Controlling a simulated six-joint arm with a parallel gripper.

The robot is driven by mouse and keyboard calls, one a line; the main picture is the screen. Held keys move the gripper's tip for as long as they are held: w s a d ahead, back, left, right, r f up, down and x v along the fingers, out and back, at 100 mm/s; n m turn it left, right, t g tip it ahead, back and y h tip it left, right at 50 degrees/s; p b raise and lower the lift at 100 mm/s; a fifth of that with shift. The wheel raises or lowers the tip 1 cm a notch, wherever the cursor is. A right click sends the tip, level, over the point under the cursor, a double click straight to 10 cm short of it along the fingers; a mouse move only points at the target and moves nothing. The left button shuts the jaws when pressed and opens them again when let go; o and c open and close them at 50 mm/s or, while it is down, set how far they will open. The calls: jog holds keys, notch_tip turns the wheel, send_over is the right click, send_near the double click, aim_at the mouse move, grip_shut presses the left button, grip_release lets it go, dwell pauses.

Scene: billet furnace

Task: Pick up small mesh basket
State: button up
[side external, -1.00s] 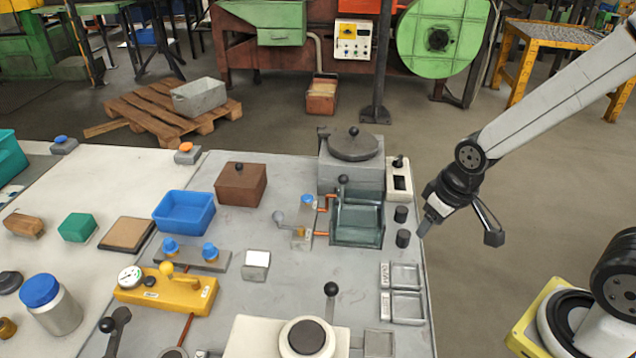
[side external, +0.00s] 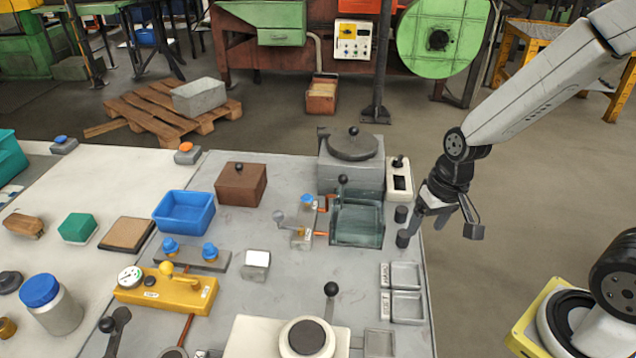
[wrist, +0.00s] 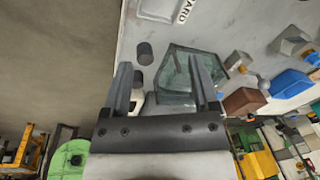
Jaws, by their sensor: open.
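I cannot make out a small mesh basket for certain in either view. A see-through greenish tank (side external: 357,224) stands near the right edge of the grey table; what it holds is too unclear to tell. The tank also shows in the wrist view (wrist: 178,68), partly behind my right finger. My gripper (side external: 427,220) is open and empty, fingers pointing down, just right of the tank near two small black cylinders. In the wrist view my gripper (wrist: 160,64) has its fingers well apart, with a tank corner between them.
A grey box with a round lid (side external: 352,162) stands behind the tank. A white switch box (side external: 399,180) and a black cylinder (side external: 401,214) are close to my gripper. Two shallow trays (side external: 405,306) lie in front. A blue bin (side external: 184,212) and brown box (side external: 241,184) stand left.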

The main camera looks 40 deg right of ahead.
jog(key=m, duration=0.2)
jog(key=m+t+y, duration=0.7)
jog(key=m+y, duration=0.3)
jog(key=m, duration=0.8)
send_near(344, 179)
jog(key=w+a+f, duration=0.1)
jog(key=w, duration=0.1)
jog(key=shift+f+x, duration=0.2)
jog(key=shift+x, duration=1.25)
jog(key=shift+x, duration=2.5)
grip_shut()
